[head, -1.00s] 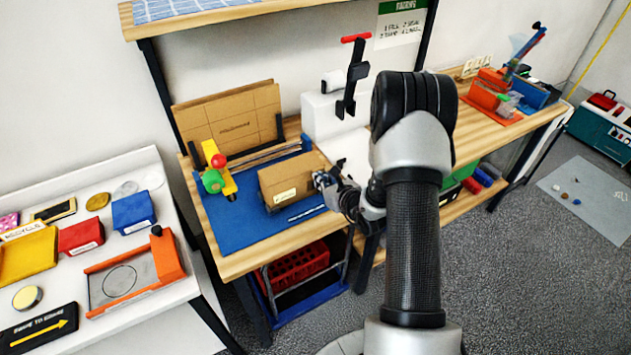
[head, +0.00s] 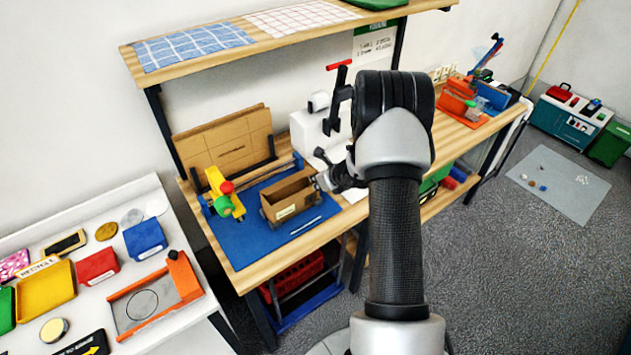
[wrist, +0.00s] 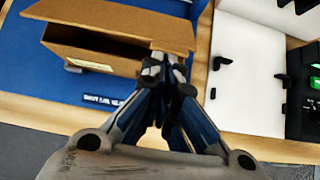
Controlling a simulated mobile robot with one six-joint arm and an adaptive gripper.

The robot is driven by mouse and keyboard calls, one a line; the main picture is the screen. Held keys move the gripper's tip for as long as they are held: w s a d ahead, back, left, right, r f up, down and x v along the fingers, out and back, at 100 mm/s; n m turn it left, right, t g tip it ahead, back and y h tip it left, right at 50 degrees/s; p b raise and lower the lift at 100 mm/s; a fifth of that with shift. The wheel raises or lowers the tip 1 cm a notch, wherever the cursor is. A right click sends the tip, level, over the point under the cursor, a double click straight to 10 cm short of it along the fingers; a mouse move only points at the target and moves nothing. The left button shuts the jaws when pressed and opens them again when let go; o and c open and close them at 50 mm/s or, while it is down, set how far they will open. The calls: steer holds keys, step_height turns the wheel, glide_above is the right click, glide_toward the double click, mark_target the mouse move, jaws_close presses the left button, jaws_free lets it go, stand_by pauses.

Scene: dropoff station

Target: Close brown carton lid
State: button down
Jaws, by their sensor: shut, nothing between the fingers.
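The brown carton (head: 293,208) stands on the blue mat (head: 245,244) on the wooden bench. Its top is open in the head view, with a dark interior showing. In the wrist view the carton (wrist: 95,62) has its lid panel (wrist: 115,20) raised along the far side, with a dark gap between lid and front wall. My gripper (head: 318,182) is at the carton's right end. In the wrist view its closed fingertips (wrist: 166,64) are at the lid's near right corner; I cannot tell whether they touch it. Nothing is held.
A yellow tool with red and green knobs (head: 222,193) stands left of the carton. Flat cardboard (head: 225,145) leans behind it. A white machine (head: 310,135) is behind my arm. A shelf (head: 290,35) overhangs the back.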

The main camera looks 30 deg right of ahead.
steer(key=shift+w+r, duration=0.4)
steer(key=shift+r, duration=0.35)
steer(key=shift+a, duration=0.1)
steer(key=shift+r, duration=0.2)
steer(key=s+f+v, duration=0.1)
steer(key=v, duration=0.9)
stand_by(0.4)
steer(key=shift+r, duration=0.1)
